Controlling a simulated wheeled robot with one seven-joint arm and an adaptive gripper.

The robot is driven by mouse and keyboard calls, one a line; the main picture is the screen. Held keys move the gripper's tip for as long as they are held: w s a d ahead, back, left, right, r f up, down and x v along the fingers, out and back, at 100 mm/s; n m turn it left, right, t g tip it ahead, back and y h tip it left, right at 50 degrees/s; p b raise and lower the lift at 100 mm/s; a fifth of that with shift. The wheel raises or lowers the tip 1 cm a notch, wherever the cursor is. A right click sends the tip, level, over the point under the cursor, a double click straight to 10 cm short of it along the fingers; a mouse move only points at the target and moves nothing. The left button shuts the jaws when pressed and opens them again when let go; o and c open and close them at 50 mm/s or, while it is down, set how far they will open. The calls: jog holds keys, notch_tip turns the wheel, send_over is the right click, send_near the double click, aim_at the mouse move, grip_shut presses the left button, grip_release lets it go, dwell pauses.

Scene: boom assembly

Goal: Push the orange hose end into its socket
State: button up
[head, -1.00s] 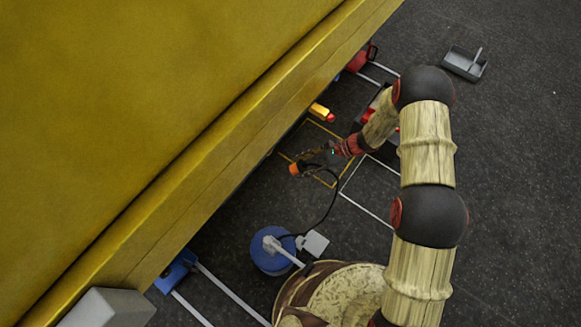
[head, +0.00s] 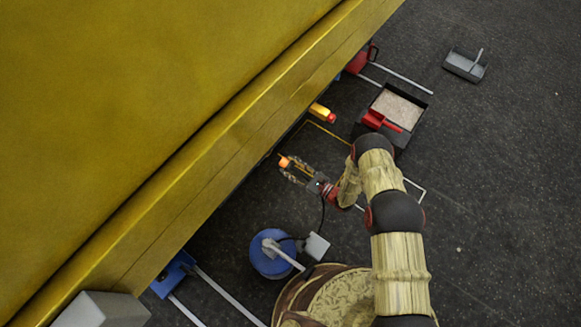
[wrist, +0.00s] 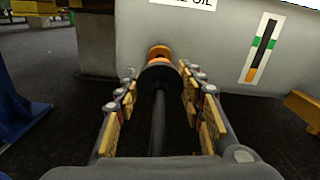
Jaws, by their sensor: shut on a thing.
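The orange hose end (head: 284,162) sticks out past the fingertips of my gripper (head: 291,170), close to the lower edge of the big yellow boom (head: 215,120). In the wrist view, my gripper (wrist: 158,80) is shut around the dark collar behind the orange hose end (wrist: 158,60), and the black hose (wrist: 158,120) runs back between the fingers. The orange end points at a grey cylindrical tank (wrist: 215,60). An orange-yellow rim shows just above the collar; I cannot tell whether it is the socket or part of the hose end. The socket is not clearly visible.
A blue drum (head: 268,262) stands below my gripper. A yellow part with a red tip (head: 322,113) lies by the boom edge. A box of pale granules (head: 398,106) with a red scoop and a grey dustpan (head: 464,66) are to the upper right. The floor at right is clear.

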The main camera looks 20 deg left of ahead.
dwell(0.4)
jog(key=shift+b+x, duration=0.4)
jog(key=shift+x, duration=2.45)
jog(key=shift+w+a, duration=0.2)
jog(key=shift+a, duration=0.35)
dwell(0.4)
jog(key=o, duration=1.1)
jog(key=shift+o, duration=0.2)
jog(key=v, duration=1.2)
